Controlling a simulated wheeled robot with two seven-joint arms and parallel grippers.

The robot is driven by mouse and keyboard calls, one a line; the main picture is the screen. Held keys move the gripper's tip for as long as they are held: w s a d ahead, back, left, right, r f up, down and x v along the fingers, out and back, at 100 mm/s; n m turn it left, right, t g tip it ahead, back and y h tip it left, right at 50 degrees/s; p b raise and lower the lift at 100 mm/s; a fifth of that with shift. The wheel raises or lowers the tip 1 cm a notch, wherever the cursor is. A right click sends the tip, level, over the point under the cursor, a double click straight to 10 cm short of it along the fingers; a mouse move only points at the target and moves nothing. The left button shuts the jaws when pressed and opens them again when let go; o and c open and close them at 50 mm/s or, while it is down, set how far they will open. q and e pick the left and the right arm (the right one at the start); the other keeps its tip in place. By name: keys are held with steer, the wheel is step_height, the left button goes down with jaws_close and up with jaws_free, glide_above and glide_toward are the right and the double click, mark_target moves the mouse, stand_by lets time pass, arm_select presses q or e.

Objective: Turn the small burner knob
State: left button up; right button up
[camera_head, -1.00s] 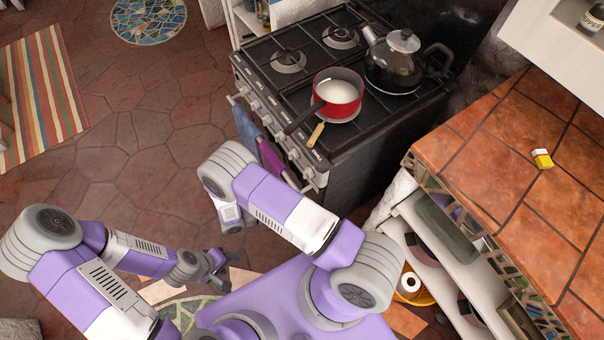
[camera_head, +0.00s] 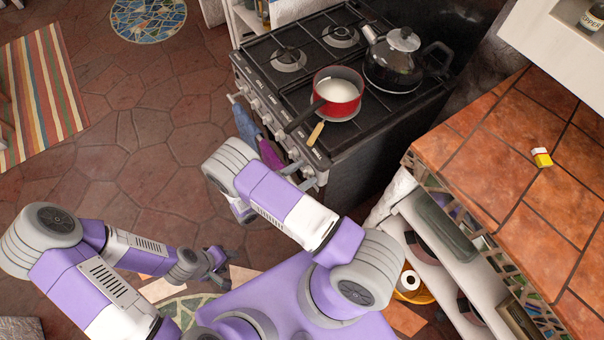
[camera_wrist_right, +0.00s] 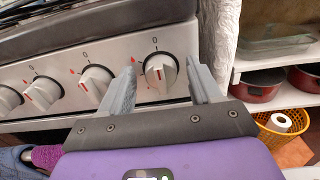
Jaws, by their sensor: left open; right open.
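The stove front (camera_wrist_right: 205,38) carries a row of white knobs with red marks. The rightmost knob (camera_wrist_right: 160,72) lies between the open fingers of my right gripper (camera_wrist_right: 160,66) in the right wrist view, with a gap on each side. Its red line stands nearly upright, under the 0 mark. I cannot tell how deep the fingertips reach around it. The second knob (camera_wrist_right: 96,82) is just left of the left finger. Which knob serves the small burner is not readable. My left gripper (camera_head: 219,264) is open and empty, low over the floor, far from the stove.
A red saucepan (camera_head: 339,93) with white contents and a black kettle (camera_head: 392,65) stand on the stove top. Cloths (camera_head: 270,152) hang on the stove front. A tiled counter (camera_head: 480,170) and shelves with a yellow basket (camera_wrist_right: 290,125) are to the right.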

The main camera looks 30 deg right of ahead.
steer(key=c, duration=1)
steer(key=n+b, duration=0.1)
steer(key=n, duration=1)
steer(key=shift+w+f+n, duration=0.1)
steer(key=shift+f+n, duration=0.05)
steer(key=shift+n, duration=0.15)
stand_by(0.4)
steer(key=o, duration=1)
